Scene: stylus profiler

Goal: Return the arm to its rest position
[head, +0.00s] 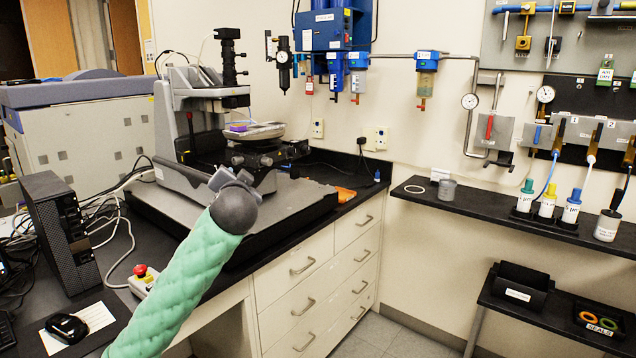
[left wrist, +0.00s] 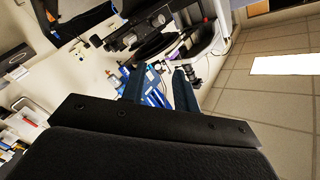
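My left arm comes in from the lower left of the head view in a green quilted sleeve and ends in a dark grey rounded wrist. The wrist is in front of the stylus profiler (head: 190,115), over the front of its base, and mostly hides my left gripper. In the left wrist view two dark fingers of the left gripper (left wrist: 158,78) stand apart with nothing between them. The profiler stands on the black bench with a round stage (head: 255,131) and a dark column. Dark machine parts also show at the top of the left wrist view. My right gripper is not in view.
A red emergency-stop button (head: 141,270) and a black computer tower (head: 62,230) are on the bench at left. A black wall shelf (head: 480,208) at right holds several bottles. A blue regulator panel (head: 335,25) hangs behind. Floor shows past the drawers.

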